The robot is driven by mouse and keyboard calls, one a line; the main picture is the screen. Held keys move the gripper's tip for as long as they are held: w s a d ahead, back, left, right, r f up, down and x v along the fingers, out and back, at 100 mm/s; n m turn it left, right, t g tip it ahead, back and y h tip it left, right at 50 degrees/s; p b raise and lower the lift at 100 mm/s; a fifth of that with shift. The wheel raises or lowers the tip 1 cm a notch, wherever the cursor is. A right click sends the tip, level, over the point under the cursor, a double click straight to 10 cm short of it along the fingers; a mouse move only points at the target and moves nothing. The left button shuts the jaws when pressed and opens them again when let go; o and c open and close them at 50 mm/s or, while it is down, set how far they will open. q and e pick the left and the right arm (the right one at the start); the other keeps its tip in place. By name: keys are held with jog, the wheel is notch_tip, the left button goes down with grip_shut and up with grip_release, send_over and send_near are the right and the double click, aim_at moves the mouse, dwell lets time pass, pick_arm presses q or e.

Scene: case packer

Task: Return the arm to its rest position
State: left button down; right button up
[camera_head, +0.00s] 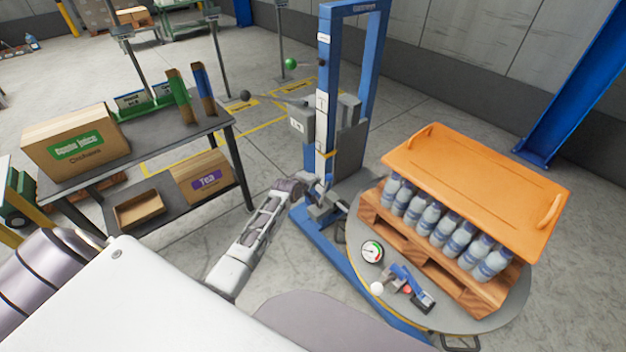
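My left arm comes in from the left and reaches toward the blue upright frame (324,100) of the wrapping machine. My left gripper (322,196) is at the foot of that frame, left of the turntable. Its fingers are small and dark against the machine, so I cannot tell whether they are open or shut, or whether they touch it. My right gripper is not in view.
The round turntable (505,312) bears a wooden pallet (425,251), several bottles (440,228), an orange tray (475,180), a gauge (372,251) and a blue tool (405,277). A table (150,150) with boxes stands left. Floor between is clear.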

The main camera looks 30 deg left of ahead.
pick_arm(q)
jog(key=shift+s+r, duration=0.1)
jog(key=shift+s, duration=0.1)
jog(key=shift+m, duration=0.3)
dwell(0.4)
jog(key=s+f+m+g, duration=0.1)
jog(key=s+f+m, duration=0.45)
jog(key=f, duration=0.45)
jog(key=s+d+f+m+g, duration=0.1)
jog(key=s+f+m, duration=0.45)
jog(key=f, duration=0.45)
jog(key=s+f+m+g, duration=0.2)
jog(key=s+f+m, duration=0.3)
jog(key=s+f, duration=0.3)
jog(key=s+f+g, duration=0.2)
jog(key=s+f, duration=0.3)
jog(key=s, duration=0.8)
jog(key=s+d+f+m+g, duration=0.1)
jog(key=s+f, duration=0.5)
jog(key=s, duration=0.8)
jog(key=s+d+f+g, duration=0.1)
jog(key=s+f+g, duration=0.2)
jog(key=s, duration=1)
notch_tip(320, 180, down, 3)
jog(key=shift+s+d+f+y, duration=0.15)
jog(key=shift+s+y, duration=0.15)
